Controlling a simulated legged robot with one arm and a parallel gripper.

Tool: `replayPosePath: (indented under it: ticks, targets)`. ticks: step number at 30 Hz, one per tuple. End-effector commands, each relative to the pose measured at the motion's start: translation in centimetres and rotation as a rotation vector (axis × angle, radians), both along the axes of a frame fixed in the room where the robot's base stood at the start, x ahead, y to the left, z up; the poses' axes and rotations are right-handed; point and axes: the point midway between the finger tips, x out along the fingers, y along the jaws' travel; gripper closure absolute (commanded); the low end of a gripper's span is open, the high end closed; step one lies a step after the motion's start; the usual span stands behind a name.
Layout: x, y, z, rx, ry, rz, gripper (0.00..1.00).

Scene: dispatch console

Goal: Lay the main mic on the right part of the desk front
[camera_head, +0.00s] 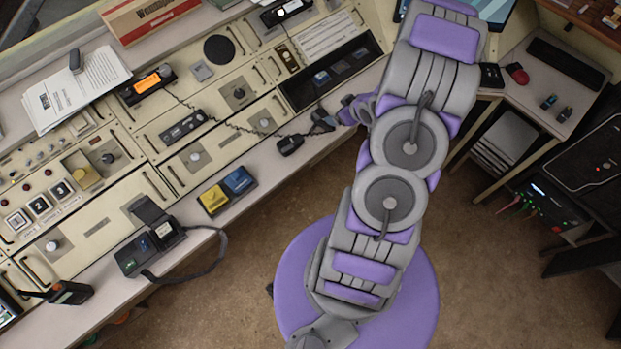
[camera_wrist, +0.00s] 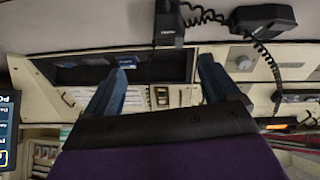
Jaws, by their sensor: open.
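A small black hand mic (camera_head: 321,119) with a coiled cord lies at the desk front (camera_head: 345,135), just below the dark recess. It shows in the wrist view (camera_wrist: 168,24), beyond my fingertips and roughly between them. My gripper (camera_head: 346,110) is close to it, seen small and partly covered by my arm in the head view. In the wrist view its two blue fingers (camera_wrist: 162,66) are spread apart with nothing between them. The coiled cord runs left to a radio with an orange display (camera_head: 151,84). Whether my gripper touches the mic is unclear.
A black block-like device (camera_head: 290,144) sits beside the mic on the desk front, under the cord; it also shows in the wrist view (camera_wrist: 263,19). Yellow (camera_head: 213,199) and blue (camera_head: 239,181) boxes stand further left. A side desk (camera_head: 525,90) is right of my arm.

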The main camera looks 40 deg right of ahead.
Motion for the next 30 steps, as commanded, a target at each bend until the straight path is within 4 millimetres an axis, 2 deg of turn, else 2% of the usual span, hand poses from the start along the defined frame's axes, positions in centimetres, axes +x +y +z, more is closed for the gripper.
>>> replayPosePath:
  ticks: [1, 8, 11, 17, 23, 30]
  targets:
    - [0.5, 0.4, 1.6, -0.035, 0.041, 0.001, 0.11]
    - [-0.1, 2.8, 7.7, -0.135, 0.247, -0.064, 0.11]
    - [-1.0, 4.6, 10.5, -0.156, 0.322, -0.103, 0.11]
    - [-4.0, 9.7, 16.0, -0.164, 0.448, -0.172, 0.11]
    - [-8.9, 16.4, 20.7, -0.121, 0.568, -0.219, 0.11]
    - [-17.1, 25.3, 24.7, -0.02, 0.72, -0.214, 0.11]
